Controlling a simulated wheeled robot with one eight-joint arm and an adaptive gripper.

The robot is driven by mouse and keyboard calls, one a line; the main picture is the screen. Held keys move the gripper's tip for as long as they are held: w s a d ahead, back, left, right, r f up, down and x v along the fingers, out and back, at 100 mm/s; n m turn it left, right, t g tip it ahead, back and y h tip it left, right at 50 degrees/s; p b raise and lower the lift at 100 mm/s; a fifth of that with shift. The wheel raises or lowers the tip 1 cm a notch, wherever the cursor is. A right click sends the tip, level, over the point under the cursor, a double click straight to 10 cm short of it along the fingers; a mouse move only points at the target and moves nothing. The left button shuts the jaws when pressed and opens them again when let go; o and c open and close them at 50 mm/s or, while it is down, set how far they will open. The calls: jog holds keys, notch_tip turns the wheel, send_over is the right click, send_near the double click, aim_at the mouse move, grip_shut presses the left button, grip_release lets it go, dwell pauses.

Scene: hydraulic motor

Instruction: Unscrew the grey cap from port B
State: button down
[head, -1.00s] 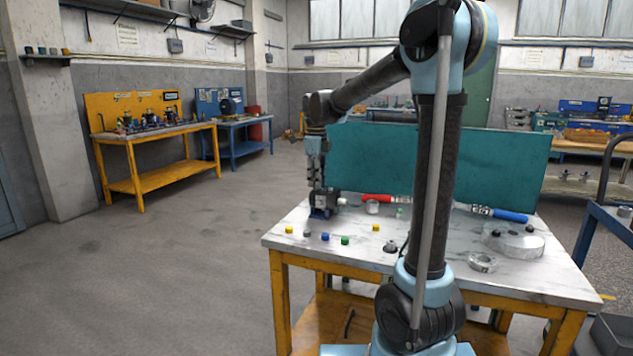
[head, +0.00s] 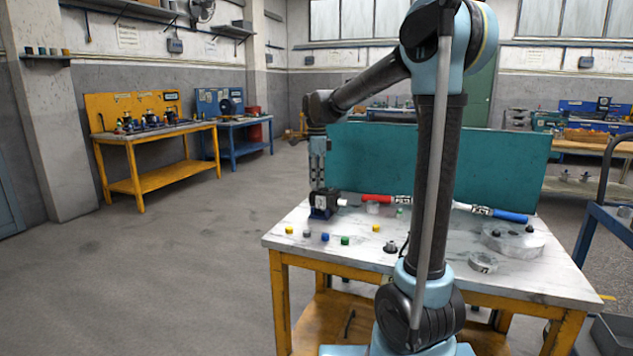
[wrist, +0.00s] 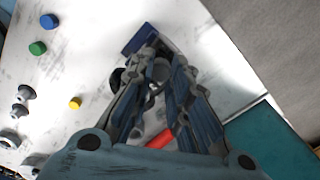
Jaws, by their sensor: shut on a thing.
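The hydraulic motor (head: 322,203), a dark body on a blue base, stands at the far left of the table, with a short silver end on its right. In the wrist view its blue base (wrist: 140,38) shows beyond the fingertips. My gripper (head: 318,184) points straight down over the motor. In the wrist view my gripper (wrist: 165,62) is shut on a small round grey piece, the grey cap (wrist: 160,71), partly hidden by the fingers. I cannot tell whether the cap is still threaded on the port. The port's marking is not readable.
Loose yellow (head: 289,230), grey (head: 307,233), blue (head: 325,237) and green (head: 345,240) caps lie along the table's front left. A red-handled tool (head: 377,198) and a blue-handled tool (head: 510,215) lie behind. A teal panel (head: 380,160) stands along the back edge.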

jog(key=shift+n, duration=1.3)
jog(key=c, duration=1.7)
grip_release()
jog(key=m, duration=0.4)
jog(key=shift+m, duration=0.4)
jog(key=m, duration=0.5)
jog(key=shift+m, duration=0.3)
